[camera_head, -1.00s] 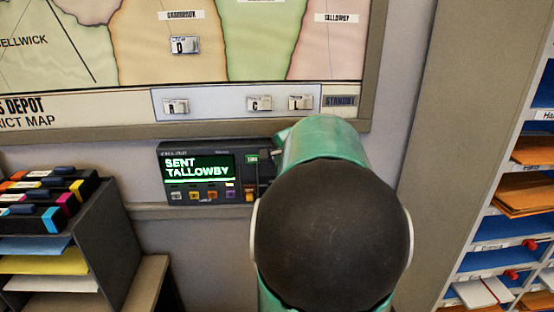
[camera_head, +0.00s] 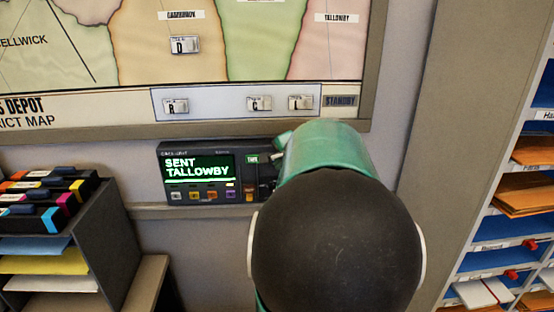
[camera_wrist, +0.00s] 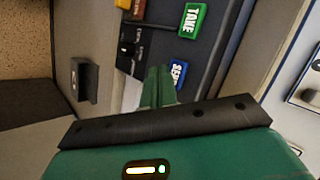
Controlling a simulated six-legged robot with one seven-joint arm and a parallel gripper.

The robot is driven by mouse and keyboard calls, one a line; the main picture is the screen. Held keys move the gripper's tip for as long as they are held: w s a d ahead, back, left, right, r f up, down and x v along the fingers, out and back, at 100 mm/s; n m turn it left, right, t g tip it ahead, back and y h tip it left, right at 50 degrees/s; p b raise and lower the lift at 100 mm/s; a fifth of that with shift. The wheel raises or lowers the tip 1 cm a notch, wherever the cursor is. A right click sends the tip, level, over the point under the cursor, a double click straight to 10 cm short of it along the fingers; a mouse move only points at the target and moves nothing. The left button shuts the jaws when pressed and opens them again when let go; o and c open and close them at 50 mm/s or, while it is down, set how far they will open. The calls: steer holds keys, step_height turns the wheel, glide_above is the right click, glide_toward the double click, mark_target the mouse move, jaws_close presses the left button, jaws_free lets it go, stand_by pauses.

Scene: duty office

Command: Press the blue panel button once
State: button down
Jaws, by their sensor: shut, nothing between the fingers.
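The blue button (camera_wrist: 178,73), with white lettering partly covered, shows in the wrist view on the dark panel. A green button marked TAKE (camera_wrist: 193,20) sits above it there. My gripper (camera_wrist: 159,72) is shut and empty, its green fingertips just left of the blue button and overlapping its edge in the picture. I cannot tell whether they touch it. In the head view the panel (camera_head: 197,148) hangs below the map, its screen (camera_head: 198,168) reading SENT TALLOWBY. My arm hides my fingertips and the panel's right end there; I cannot make out the blue button.
The district map board (camera_head: 350,75) is above the panel, with a strip of lettered tags (camera_head: 215,102). A dark sorter (camera_head: 105,235) with coloured papers stands left. Shelves with orange envelopes (camera_head: 525,190) stand right. A narrow ledge (camera_head: 150,211) runs below the panel.

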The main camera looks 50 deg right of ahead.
steer(key=shift+s+a, duration=1.6)
steer(key=shift+a, duration=0.25)
steer(key=w+a+f+n+g+y, duration=0.15)
steer(key=a+n, duration=0.35)
steer(key=a, duration=0.7)
steer(key=w+a+r+n+t+y, duration=0.15)
steer(key=a+n, duration=0.35)
steer(key=a, duration=0.6)
steer(key=s+a+f+n+g, duration=0.1)
steer(key=s+a+f+n, duration=0.1)
steer(key=a, duration=0.3)
steer(key=s+a+f+n+g, duration=0.1)
steer(key=s+a+n, duration=0.3)
steer(key=a+n, duration=0.1)
steer(key=s+a+f+n+g+y, duration=0.1)
steer(key=s+a+f+n, duration=0.1)
steer(key=a, duration=0.5)
steer(key=shift+s+f+n, duration=0.3)
steer(key=shift+s+n, duration=0.15)
steer(key=shift+n, duration=0.45)
